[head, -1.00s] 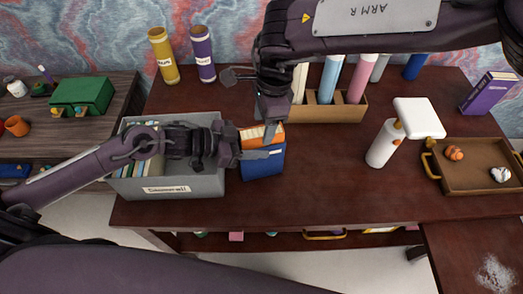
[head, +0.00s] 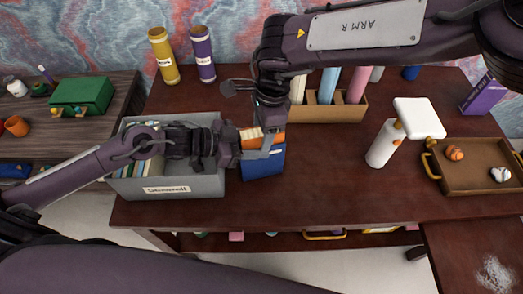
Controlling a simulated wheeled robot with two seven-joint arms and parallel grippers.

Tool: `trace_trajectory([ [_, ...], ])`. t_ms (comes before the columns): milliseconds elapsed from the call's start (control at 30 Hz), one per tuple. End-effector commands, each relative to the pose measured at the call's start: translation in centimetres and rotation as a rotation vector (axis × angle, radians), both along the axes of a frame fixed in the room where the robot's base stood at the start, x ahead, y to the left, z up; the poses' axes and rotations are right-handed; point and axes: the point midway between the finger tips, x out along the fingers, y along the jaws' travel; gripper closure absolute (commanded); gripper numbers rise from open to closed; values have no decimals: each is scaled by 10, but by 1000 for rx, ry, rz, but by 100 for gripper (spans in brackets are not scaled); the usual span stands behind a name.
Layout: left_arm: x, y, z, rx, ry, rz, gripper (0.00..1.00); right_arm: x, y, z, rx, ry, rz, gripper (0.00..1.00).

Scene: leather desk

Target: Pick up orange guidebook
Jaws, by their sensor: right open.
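The orange guidebook (head: 277,139) stands behind a blue book (head: 262,166) on the dark wooden desk, just right of the grey bin. Its cream page edges show on top. My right gripper (head: 268,143) points down over the orange guidebook, with its fingers apart at the book's top. Part of the book is hidden by the gripper, and I cannot tell whether the fingers touch it. My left gripper (head: 240,151) lies level over the bin's right edge, its tip close to the left side of the two books. Its jaws are too unclear to judge.
The grey bin (head: 185,187) holds several books. Behind stands a wooden holder (head: 325,112) with coloured tubes. A white pump bottle (head: 383,145), a brown tray (head: 478,178) and a purple book (head: 484,96) are to the right.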

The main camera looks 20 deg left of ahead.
Motion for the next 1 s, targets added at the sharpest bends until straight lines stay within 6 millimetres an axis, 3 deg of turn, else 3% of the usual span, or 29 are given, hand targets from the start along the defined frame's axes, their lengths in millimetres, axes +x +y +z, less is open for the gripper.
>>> trace_trajectory([
  [200, 1, 0, 1, 0, -2, 1, 77, 0, 0, 0, 0, 0, 0, 43],
  [633, 1, 0, 1, 0, -2, 1, 77, 0, 0, 0, 0, 0, 0, 99],
  [1000, 1, 0, 1, 0, -2, 1, 77, 0, 0, 1, 1, 0, 0, 100],
])
